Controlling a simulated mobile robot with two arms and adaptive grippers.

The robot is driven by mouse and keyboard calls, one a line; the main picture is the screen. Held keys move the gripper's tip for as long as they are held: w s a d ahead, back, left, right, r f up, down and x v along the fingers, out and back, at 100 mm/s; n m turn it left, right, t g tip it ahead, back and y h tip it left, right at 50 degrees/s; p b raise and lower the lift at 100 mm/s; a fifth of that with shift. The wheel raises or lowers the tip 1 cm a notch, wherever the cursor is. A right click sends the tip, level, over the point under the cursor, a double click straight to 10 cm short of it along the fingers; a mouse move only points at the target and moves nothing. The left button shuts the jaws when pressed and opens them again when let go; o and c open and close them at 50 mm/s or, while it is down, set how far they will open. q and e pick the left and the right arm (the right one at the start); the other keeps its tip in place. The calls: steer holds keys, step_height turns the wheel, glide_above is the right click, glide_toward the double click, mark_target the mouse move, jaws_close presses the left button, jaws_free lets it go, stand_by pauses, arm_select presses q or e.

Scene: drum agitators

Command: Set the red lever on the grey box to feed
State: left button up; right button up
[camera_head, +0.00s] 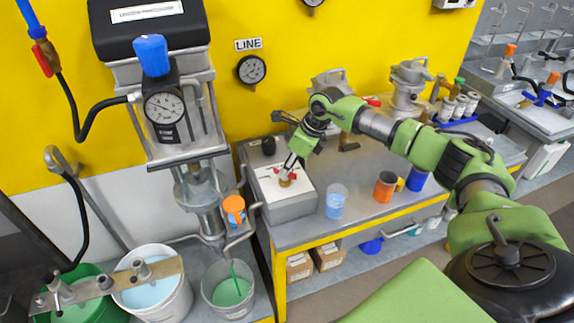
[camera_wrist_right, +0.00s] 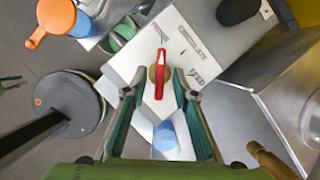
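The grey box (camera_head: 290,205) stands on the bench, with a light label plate on its top. The red lever (camera_wrist_right: 160,72) sits on a brass hub in the right wrist view and points up the picture. The words CIRCULATE (camera_wrist_right: 191,42) and FEED (camera_wrist_right: 195,77) are to its right; another label at upper left is hard to read. My right gripper (camera_head: 291,163) is above the box. In the wrist view its fingertips (camera_wrist_right: 164,75) are on either side of the lever and hub, with gaps visible, so it is open. My left gripper is not in view.
A blue cup (camera_head: 336,202), an orange can (camera_head: 385,186) and a blue container (camera_head: 417,179) stand right of the box. A pump stand (camera_head: 180,135) with an orange-capped part rises to its left. A dark knob (camera_head: 268,146) is at the box's back.

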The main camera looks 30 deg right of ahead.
steer(key=shift+w+a+f, duration=0.1)
steer(key=shift+w+f, duration=0.05)
steer(key=shift+f, duration=0.3)
steer(key=shift+c, duration=0.4)
jaws_close()
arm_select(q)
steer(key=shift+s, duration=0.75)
